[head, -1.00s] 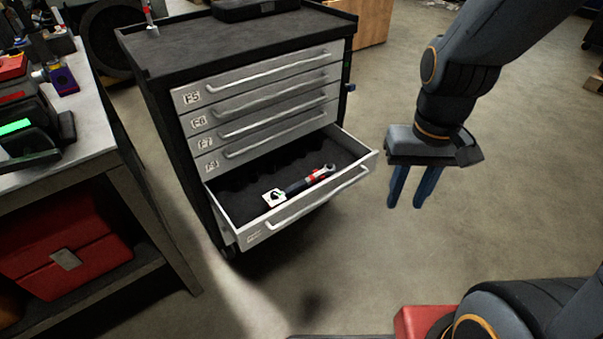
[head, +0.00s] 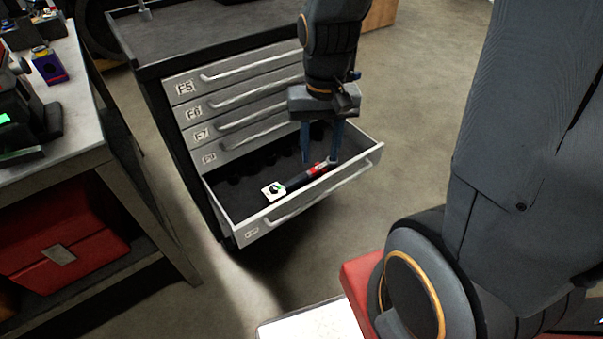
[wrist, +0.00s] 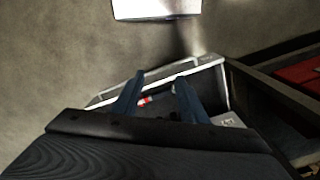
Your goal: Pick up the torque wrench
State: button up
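The torque wrench (head: 302,180) lies in the open bottom drawer (head: 226,196) of the tool cabinet. It has a dark handle, a red section and a white tag with a dark and green mark at its left end. My gripper (head: 320,160) points down over the right part of the drawer, its two blue fingers apart, close to the wrench's right end. I cannot tell whether they touch it. In the wrist view, the fingers (wrist: 158,96) are spread, and a small red and white part of the wrench (wrist: 145,101) shows between them. The rest of it is hidden there.
The cabinet (head: 170,45) has several closed drawers above the open one. The open drawer's front wall and handle (head: 325,198) stand close to my gripper. A workbench (head: 85,110) with a red toolbox (head: 60,240) beneath is at the left.

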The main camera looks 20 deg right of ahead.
jog(key=w+f+m+b, duration=0.1)
jog(key=w+f+m, duration=0.4)
jog(key=w+f, duration=0.6)
jog(key=m, duration=0.7)
send_over(295, 180)
jog(key=f, duration=0.7)
jog(key=f+b, duration=0.1)
jog(key=f, duration=0.7)
jog(key=shift+w+a, duration=0.2)
jog(key=shift+s+d+f+p, duration=0.15)
jog(key=shift+f+p, duration=0.15)
jog(key=shift+f, duration=1.65)
jog(key=shift+s+d+f+p, duration=0.15)
jog(key=shift+f+p, duration=0.1)
jog(key=shift+f, duration=1.7)
jog(key=shift+w, duration=0.1)
grip_shut()
